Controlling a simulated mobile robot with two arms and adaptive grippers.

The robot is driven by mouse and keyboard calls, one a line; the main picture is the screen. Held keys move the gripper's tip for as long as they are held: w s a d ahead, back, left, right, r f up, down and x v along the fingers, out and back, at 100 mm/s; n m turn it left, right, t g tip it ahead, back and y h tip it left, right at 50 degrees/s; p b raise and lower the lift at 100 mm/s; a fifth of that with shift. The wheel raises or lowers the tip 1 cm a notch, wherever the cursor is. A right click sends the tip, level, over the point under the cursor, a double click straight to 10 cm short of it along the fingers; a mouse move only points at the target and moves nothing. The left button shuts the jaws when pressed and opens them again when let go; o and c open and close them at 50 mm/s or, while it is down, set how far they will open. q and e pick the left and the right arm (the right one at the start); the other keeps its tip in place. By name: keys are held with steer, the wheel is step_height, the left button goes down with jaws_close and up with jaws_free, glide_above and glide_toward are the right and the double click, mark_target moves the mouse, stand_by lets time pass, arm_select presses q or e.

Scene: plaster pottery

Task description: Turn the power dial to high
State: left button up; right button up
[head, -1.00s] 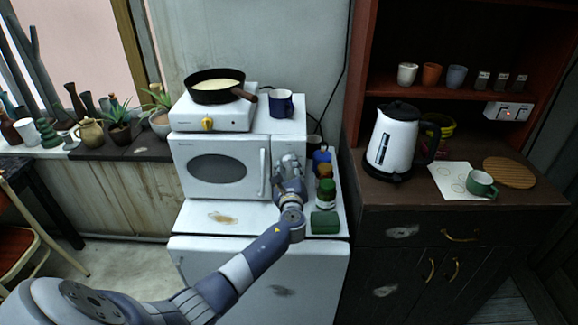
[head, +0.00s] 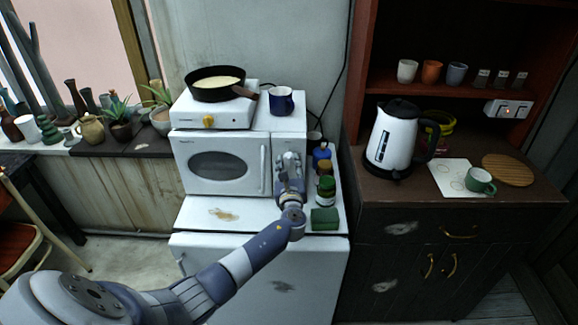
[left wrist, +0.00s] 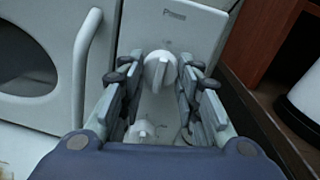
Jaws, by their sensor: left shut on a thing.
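The white microwave (head: 217,165) stands on a white cabinet, its control panel on the right. In the left wrist view the round white power dial (left wrist: 160,72) sits below the word "Power", its raised ridge near upright in that view. My left gripper (left wrist: 159,80) is shut on this dial, with fingers on both sides of it. A second white dial (left wrist: 143,131) lies lower on the panel, between the fingers. My right gripper is not in view.
A hot plate (head: 215,113) with a pan (head: 216,83) and a blue mug (head: 281,100) sit on the microwave. Small bottles (head: 325,190) and a green block (head: 324,219) stand close right of my gripper. A white kettle (head: 392,140) stands on the dark cabinet.

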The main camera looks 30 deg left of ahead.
arm_select(q)
steer(key=o, duration=1.1)
steer(key=shift+w+a+r, duration=0.15)
steer(key=shift+r, duration=0.15)
steer(key=shift+f, duration=0.25)
steer(key=v, duration=1.2)
